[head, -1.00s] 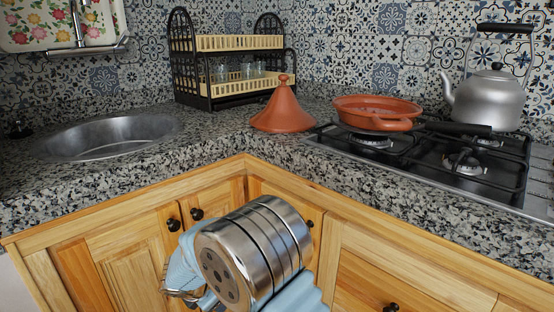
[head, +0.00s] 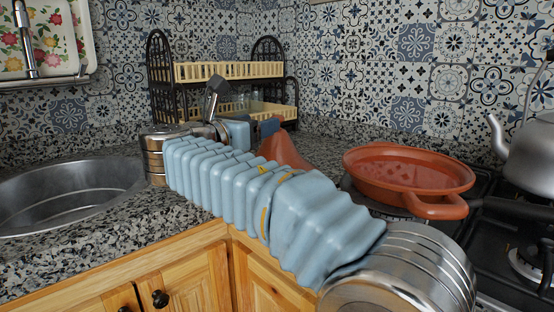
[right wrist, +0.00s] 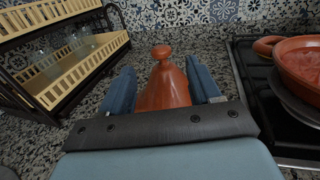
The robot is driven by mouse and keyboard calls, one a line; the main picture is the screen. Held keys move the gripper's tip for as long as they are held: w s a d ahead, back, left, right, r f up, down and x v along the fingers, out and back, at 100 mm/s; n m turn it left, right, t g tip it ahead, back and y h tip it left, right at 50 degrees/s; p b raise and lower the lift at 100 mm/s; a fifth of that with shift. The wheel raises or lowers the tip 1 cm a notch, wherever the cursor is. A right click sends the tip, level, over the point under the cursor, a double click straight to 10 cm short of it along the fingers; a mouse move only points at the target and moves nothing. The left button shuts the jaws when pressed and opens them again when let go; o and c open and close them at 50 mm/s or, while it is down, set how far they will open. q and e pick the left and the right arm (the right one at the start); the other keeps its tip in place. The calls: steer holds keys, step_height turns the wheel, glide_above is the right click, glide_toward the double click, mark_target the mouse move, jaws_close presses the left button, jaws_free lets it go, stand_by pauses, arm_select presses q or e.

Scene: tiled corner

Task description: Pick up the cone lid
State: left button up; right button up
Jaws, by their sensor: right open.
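The orange-brown cone lid (head: 286,152) stands upright on the granite counter, left of the hob. In the head view my right arm hides much of it, including its knob. In the right wrist view the cone lid (right wrist: 165,88) shows its round knob and tapering body between the two blue fingers. My right gripper (right wrist: 162,84) is open, with one finger on each side of the lid; I cannot tell whether either touches it. In the head view the right gripper (head: 270,126) is partly hidden near the lid's top. My left gripper is not in view.
The orange-brown dish (head: 408,170) sits on the hob (head: 495,225) to the right, with a kettle (head: 535,148) beyond. A two-tier rack (head: 225,72) holding glasses stands behind. A round sink (head: 70,198) is at left. Tiled walls close the corner.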

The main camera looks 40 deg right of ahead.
mark_target(278, 115)
steer(key=x, duration=0.3)
steer(key=shift+d, duration=0.2)
steer(key=p+x, duration=0.1)
steer(key=x, duration=0.3)
steer(key=shift+d+r+p, duration=0.2)
steer(key=shift+d+p, duration=0.15)
steer(key=shift+w+d, duration=0.2)
steer(key=shift+d, duration=0.05)
steer(key=shift+c, duration=0.3)
steer(key=shift+f, duration=0.1)
jaws_close()
